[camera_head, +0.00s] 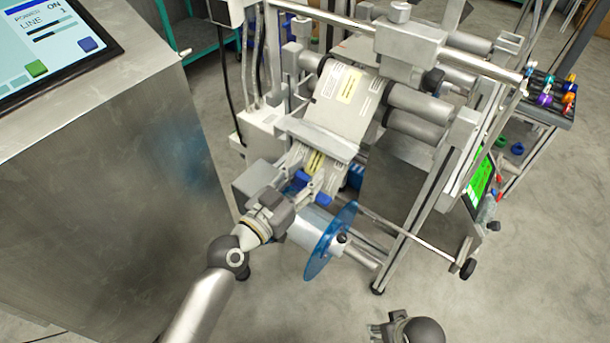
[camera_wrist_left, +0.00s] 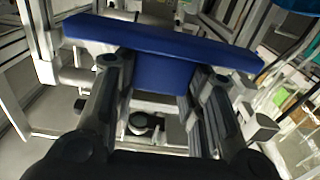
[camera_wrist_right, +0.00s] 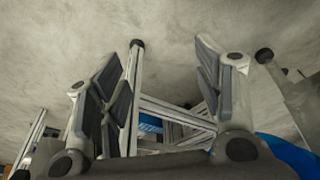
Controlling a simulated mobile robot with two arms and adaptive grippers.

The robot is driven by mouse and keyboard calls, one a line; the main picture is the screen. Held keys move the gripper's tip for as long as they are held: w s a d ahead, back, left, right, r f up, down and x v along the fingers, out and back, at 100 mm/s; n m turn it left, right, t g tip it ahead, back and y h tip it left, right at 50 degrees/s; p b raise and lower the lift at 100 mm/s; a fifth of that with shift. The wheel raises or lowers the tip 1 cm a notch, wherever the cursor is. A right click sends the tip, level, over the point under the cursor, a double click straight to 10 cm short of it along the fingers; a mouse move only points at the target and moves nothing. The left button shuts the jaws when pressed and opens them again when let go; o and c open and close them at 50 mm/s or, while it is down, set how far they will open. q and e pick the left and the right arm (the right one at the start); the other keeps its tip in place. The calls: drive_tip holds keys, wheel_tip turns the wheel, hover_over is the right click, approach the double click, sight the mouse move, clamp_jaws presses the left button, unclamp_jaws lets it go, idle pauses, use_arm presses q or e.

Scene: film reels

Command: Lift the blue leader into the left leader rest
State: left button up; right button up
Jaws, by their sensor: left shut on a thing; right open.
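The blue leader (camera_head: 318,189) is at the front of the film machine, just below a grey cross plate (camera_head: 315,138). In the left wrist view it is a wide dark-blue bar (camera_wrist_left: 165,43) with a narrower tab (camera_wrist_left: 162,76) between my fingers. My left gripper (camera_head: 303,184) is shut on the leader; it also shows in the left wrist view (camera_wrist_left: 160,85). I cannot tell which part is the left leader rest. My right gripper (camera_head: 376,331) is open and empty, low at the bottom edge; its spread fingers show in the right wrist view (camera_wrist_right: 160,95).
A reel with a translucent blue disc (camera_head: 331,243) sits just right of my left gripper. Printed film (camera_head: 342,108) runs over rollers above the leader. A steel cabinet with a screen (camera_head: 48,30) fills the left. Open floor (camera_head: 505,290) lies at the lower right.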

use_arm(q)
drive_tip(key=shift+s+a+r+p, duration=0.15)
drive_tip(key=shift+s+r+p, duration=0.05)
drive_tip(key=shift+r+p, duration=0.25)
drive_tip(key=shift+s+a+r, duration=0.1)
drive_tip(key=shift+s+r, duration=0.05)
drive_tip(key=shift+r, duration=0.2)
drive_tip(key=shift+s+a+r+p, duration=0.15)
drive_tip(key=shift+r+p, duration=0.2)
drive_tip(key=shift+p, duration=0.25)
drive_tip(key=shift+s+a+r+p, duration=0.15)
drive_tip(key=shift+s+r+p, duration=0.05)
drive_tip(key=shift+r+p, duration=0.25)
drive_tip(key=shift+s+a+r+p, duration=0.1)
drive_tip(key=shift+s+r+p, duration=0.1)
drive_tip(key=shift+r+p, duration=0.25)
use_arm(e)
drive_tip(key=s+f+g, duration=0.1)
drive_tip(key=s+f, duration=0.5)
drive_tip(key=f, duration=0.5)
drive_tip(key=shift+d+f, duration=0.4)
use_arm(q)
drive_tip(key=shift+r, duration=0.1)
use_arm(e)
drive_tip(key=shift+f, duration=0.1)
